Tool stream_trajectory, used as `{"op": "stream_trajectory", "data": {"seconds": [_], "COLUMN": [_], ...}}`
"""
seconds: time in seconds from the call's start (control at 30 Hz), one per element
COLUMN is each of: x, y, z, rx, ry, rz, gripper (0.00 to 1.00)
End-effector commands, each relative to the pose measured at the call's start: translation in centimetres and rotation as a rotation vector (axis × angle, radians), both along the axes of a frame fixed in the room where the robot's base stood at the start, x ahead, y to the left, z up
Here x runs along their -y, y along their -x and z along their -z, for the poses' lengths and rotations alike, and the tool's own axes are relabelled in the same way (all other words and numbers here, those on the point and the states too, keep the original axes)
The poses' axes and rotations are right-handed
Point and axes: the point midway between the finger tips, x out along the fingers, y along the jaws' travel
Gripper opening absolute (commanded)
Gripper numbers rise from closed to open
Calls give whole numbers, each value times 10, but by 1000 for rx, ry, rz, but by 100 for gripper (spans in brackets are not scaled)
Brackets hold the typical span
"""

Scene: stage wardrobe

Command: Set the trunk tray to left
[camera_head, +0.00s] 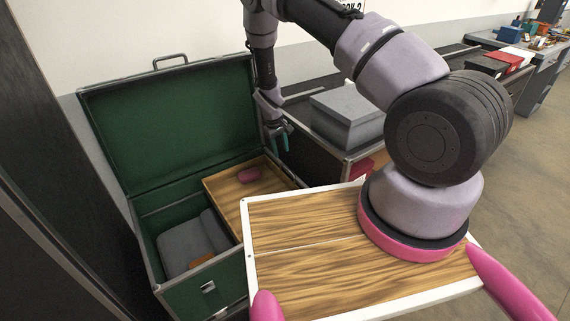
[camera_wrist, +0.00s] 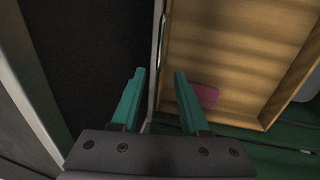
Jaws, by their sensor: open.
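The trunk (camera_head: 150,205) stands open at the left, green inside, its lid (camera_head: 175,115) raised at the back. The wooden trunk tray (camera_head: 228,190) sits in the upper right part of the trunk; its near end is hidden behind my body. A small pink item (camera_head: 248,174) lies in the tray. My gripper (camera_head: 278,140) is above the trunk's right back side, open and empty. In the wrist view my gripper (camera_wrist: 157,85) has its teal fingers on either side of a thin rim line, with the tray (camera_wrist: 235,50) at the right. I cannot tell whether they touch it.
Grey folded pieces (camera_head: 185,245) and an orange-brown item (camera_head: 200,260) lie in the trunk's exposed left part. A dark case bearing a grey box (camera_head: 347,115) stands right of the trunk. A dark panel (camera_head: 50,160) is close on the left. Open floor (camera_head: 530,130) lies far right.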

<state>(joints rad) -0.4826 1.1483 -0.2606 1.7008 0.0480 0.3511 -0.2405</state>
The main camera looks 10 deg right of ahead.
Motion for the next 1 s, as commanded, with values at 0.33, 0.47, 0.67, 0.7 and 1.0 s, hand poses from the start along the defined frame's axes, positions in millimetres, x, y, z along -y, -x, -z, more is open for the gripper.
{"op": "stream_trajectory", "data": {"seconds": [0.33, 0.47, 0.67, 0.7, 1.0], "x": [13, 15, 16, 16, 16], "y": [-4, -6, -7, -7, -6], "z": [64, 78, 85, 85, 85], "rx": [-2, -1, 0, 0, 0], "ry": [1, 0, 0, 0, 0], "rz": [0, 0, 1, 1, 1], "gripper": [45, 45, 45, 45, 0]}}
